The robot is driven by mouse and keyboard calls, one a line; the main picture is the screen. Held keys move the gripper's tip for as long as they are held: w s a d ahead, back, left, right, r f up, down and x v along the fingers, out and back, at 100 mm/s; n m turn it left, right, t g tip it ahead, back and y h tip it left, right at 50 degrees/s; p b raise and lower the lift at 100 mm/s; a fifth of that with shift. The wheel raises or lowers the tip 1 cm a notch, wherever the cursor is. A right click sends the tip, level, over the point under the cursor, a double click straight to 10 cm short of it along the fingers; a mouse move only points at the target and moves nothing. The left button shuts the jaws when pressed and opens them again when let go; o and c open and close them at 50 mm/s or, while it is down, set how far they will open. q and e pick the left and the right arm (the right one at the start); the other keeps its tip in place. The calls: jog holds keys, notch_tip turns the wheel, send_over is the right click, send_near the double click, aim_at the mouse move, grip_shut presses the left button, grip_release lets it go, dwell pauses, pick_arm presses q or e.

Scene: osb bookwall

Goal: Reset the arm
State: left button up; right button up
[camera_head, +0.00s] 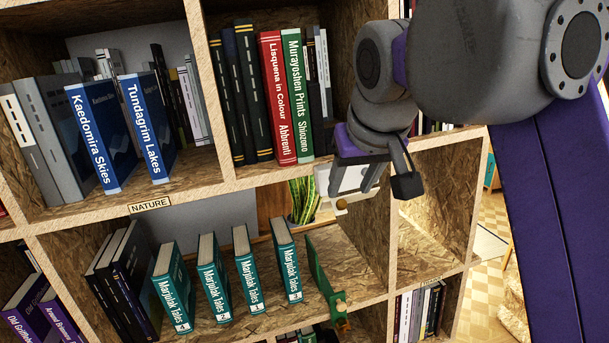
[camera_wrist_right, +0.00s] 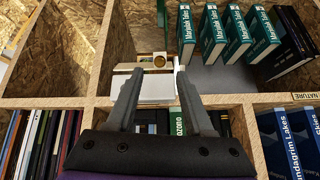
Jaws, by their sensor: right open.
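My right gripper (camera_head: 374,184) is open in front of the bookshelf (camera_head: 290,173), by the right side of its middle row. In the right wrist view its two fingers (camera_wrist_right: 158,78) are spread apart. A white object with a round gold part (camera_wrist_right: 157,88) shows between the fingers in that view. It also shows beside the fingers in the head view (camera_head: 350,180). I cannot tell whether it touches them. My right arm comes in from the upper right. My left gripper is not in view.
Several teal Marjulak Tales books (camera_head: 213,290) stand below the gripper, left of a green bookend-like piece (camera_head: 322,280). A red book (camera_head: 277,98) and a green book (camera_head: 297,95) stand above left. Blue books (camera_head: 100,135) are further left. An empty compartment (camera_head: 433,205) lies right.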

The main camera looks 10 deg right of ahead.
notch_tip(320, 180, down, 20)
jog(key=r, duration=0.1)
jog(key=s+f, duration=0.4)
jog(key=f, duration=0.5)
jog(key=s+f, duration=0.4)
jog(key=f, duration=0.5)
jog(key=s+a+f+g+y, duration=0.1)
jog(key=s+f, duration=0.3)
jog(key=f, duration=0.4)
jog(key=shift+s+f+n, duration=0.3)
jog(key=shift+f, duration=0.1)
jog(key=shift+a, duration=0.1)
